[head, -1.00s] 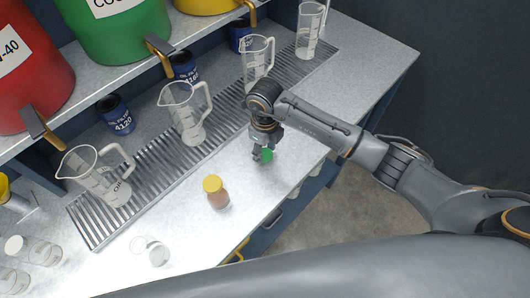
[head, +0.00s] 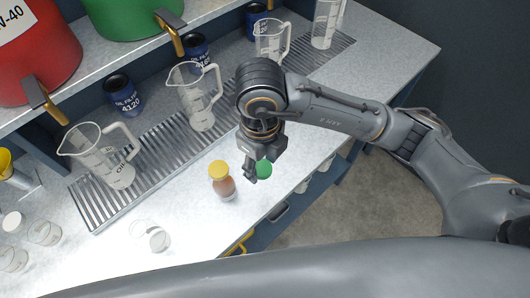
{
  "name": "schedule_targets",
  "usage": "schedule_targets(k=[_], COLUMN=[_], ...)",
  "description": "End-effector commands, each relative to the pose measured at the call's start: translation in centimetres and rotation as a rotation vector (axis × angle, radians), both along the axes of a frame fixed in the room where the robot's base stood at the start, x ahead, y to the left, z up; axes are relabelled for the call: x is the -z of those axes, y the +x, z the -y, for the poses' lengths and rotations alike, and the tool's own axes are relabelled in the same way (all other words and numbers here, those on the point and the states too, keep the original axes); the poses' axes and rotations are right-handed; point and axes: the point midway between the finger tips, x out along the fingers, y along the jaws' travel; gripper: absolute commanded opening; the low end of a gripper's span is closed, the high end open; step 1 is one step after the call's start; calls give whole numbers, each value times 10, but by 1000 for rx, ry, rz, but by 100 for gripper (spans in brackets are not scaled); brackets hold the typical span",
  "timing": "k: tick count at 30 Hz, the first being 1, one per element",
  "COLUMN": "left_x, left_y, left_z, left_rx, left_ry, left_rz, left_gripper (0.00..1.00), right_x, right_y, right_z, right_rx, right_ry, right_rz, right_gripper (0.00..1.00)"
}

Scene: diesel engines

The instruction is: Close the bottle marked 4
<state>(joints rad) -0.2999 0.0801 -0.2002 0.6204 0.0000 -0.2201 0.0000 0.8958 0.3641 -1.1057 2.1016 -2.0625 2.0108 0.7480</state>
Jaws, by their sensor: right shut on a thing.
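My right gripper (head: 254,172) points down over the front part of the bench and is shut on a green cap (head: 264,169), which is partly hidden behind it. A clear, empty-looking bottle (head: 157,240) without a visible cap stands near the front edge, left of the gripper. A bottle with brown contents and a yellow cap (head: 219,170) stands just left of the gripper. More clear bottles (head: 44,232) are at the far left, one with a white cap (head: 12,221). I cannot read a 4 on any bottle. My left gripper is not in view.
A metal drain grate (head: 150,165) runs along the bench with several clear measuring jugs (head: 196,100) on it. Blue oil filter cans (head: 122,95) stand behind. A shelf above holds red (head: 35,50) and green containers. Bare bench lies between the yellow-capped and clear bottles.

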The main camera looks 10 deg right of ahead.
Motion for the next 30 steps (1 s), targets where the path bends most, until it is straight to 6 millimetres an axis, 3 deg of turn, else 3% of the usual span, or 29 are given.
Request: schedule_targets(k=[17, 23, 30], left_x=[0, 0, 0], left_y=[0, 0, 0], left_z=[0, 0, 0], left_rx=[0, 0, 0], left_ry=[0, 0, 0], left_rz=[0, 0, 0], left_gripper=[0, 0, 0], right_x=[-1, -2, -6], right_y=[0, 5, 11], right_z=[4, 23, 52], right_rx=[-52, -331, -797], right_ry=[-2, -8, -12], right_rz=[1, 0, -4], right_gripper=[39, 39, 39])
